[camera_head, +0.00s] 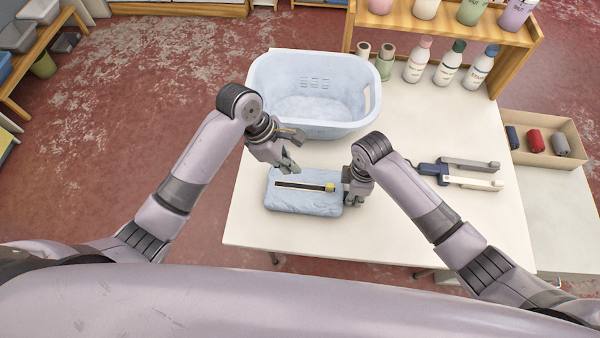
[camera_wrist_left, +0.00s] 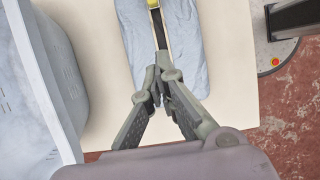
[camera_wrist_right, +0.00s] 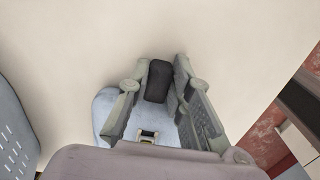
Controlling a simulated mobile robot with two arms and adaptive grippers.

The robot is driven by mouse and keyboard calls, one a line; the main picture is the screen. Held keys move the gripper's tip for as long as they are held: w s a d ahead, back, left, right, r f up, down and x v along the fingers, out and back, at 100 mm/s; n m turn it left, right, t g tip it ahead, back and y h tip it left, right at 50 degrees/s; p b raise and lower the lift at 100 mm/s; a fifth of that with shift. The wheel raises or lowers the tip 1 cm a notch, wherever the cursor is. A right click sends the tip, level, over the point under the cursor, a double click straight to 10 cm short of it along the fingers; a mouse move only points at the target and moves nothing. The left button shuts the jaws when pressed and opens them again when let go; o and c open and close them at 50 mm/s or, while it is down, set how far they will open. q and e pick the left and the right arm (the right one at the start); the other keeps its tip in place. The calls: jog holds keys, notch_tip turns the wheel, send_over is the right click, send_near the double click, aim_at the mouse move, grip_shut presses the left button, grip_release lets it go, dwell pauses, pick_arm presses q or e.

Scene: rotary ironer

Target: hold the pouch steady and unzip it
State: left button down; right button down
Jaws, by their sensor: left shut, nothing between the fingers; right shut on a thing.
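The light blue pouch (camera_head: 300,204) lies flat on the white table. A long dark zipper strip (camera_head: 298,186) runs along its top, with a yellow slider (camera_head: 330,187) near the right end. My right gripper (camera_head: 350,194) is at the pouch's right end, shut on a dark tab (camera_wrist_right: 158,80). The pouch (camera_wrist_right: 103,106) shows partly behind its fingers; the tab's join to the pouch is hidden.
A pale blue laundry basket (camera_head: 312,125) stands behind the pouch. Bottles (camera_head: 448,65) stand at the back by a wooden shelf. The table in front of the pouch is clear.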

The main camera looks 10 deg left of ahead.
pick_arm(q)
jog(key=shift+v, duration=1.3)
pick_arm(e)
jog(key=c, duration=1.4)
grip_release()
jog(key=shift+o, duration=0.2)
